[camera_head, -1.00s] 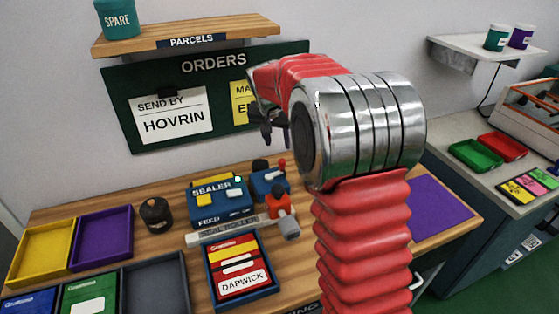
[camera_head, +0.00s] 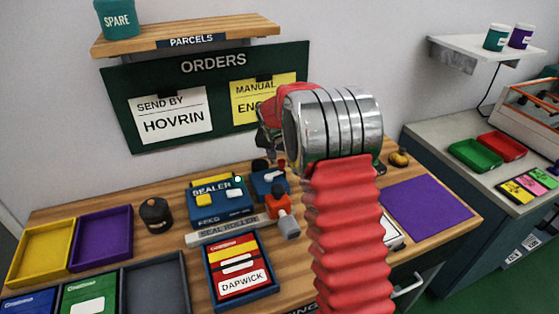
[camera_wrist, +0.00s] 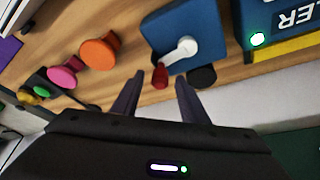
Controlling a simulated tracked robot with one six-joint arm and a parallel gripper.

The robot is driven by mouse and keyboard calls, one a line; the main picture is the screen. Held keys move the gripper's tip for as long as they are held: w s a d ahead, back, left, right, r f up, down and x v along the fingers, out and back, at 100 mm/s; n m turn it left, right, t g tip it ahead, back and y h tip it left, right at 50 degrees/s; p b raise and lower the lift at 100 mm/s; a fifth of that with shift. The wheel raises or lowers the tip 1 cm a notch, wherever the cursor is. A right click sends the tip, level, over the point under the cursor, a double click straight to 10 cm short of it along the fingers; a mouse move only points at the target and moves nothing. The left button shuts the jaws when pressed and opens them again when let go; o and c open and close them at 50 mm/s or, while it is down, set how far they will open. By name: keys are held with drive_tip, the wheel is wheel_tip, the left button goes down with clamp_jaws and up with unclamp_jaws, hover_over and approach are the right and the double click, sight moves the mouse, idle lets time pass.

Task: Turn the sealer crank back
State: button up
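The blue sealer (camera_head: 218,208) stands on the wooden bench in the head view; its corner with a green light shows in the wrist view (camera_wrist: 258,38). Beside it is the blue crank box (camera_head: 268,184). In the wrist view, the crank's pale grey arm (camera_wrist: 180,50) runs across the box (camera_wrist: 195,22) to a red knob (camera_wrist: 160,75). My gripper (camera_wrist: 160,78) is open, with one dark finger on each side of the knob, near the tips. I cannot tell whether either finger touches it. In the head view my arm partly hides the gripper (camera_head: 268,145).
An orange-red piece (camera_head: 278,204) stands close by the crank box. A dark round pot (camera_head: 155,213) is to the left. Orange (camera_wrist: 98,53) and pink (camera_wrist: 66,74) round pieces show in the wrist view.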

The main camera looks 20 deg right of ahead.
drive_tip(key=shift+c, duration=0.4)
drive_tip(key=c, duration=0.9)
drive_tip(key=shift+a, duration=0.35)
clamp_jaws()
drive_tip(key=shift+d, duration=0.25)
